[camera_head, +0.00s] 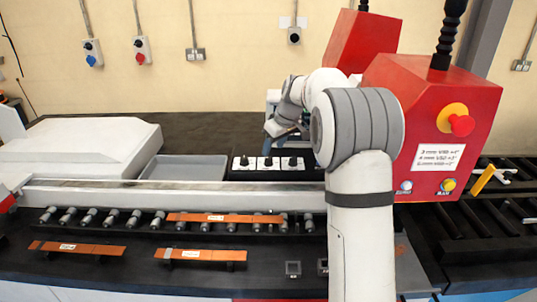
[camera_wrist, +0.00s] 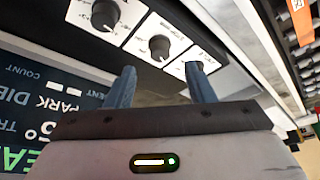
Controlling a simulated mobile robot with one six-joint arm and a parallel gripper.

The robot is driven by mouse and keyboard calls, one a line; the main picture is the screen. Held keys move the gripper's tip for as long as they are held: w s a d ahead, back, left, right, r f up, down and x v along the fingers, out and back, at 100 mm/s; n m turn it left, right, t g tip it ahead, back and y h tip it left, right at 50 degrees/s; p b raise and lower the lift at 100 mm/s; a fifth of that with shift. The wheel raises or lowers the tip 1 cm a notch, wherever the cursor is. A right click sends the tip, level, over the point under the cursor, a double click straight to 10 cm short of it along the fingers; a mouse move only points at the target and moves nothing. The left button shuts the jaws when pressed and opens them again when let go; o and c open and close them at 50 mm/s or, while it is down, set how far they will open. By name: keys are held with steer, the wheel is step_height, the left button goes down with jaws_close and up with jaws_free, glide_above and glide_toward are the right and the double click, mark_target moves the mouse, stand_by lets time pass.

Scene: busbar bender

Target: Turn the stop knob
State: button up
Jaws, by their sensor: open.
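Three black knobs sit in a row on white label plates: the left knob (camera_head: 244,162), the middle knob (camera_head: 268,162) and the right knob (camera_head: 292,162). The labels are too small to read, so I cannot tell which is the stop knob. In the wrist view, one knob (camera_wrist: 105,14) is at the top and another knob (camera_wrist: 159,46) lies just beyond the gap between my fingers. The third plate is partly hidden by a finger. My gripper (camera_wrist: 160,72) is open and empty, with blue fingers apart. In the head view my gripper (camera_head: 272,132) is above the knob row.
A red housing (camera_head: 430,100) with a red mushroom button (camera_head: 462,125) stands right of the knobs. A grey tray (camera_head: 185,168) is left of them. Copper bars (camera_head: 200,254) lie in front on the machine bed. A dark printed panel (camera_wrist: 45,110) shows in the wrist view.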

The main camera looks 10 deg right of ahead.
mark_target(269, 158)
steer(key=p+x, duration=0.1)
steer(key=x, duration=0.4)
steer(key=shift+w+f, duration=0.1)
steer(key=c, duration=1)
steer(key=shift+o, duration=0.2)
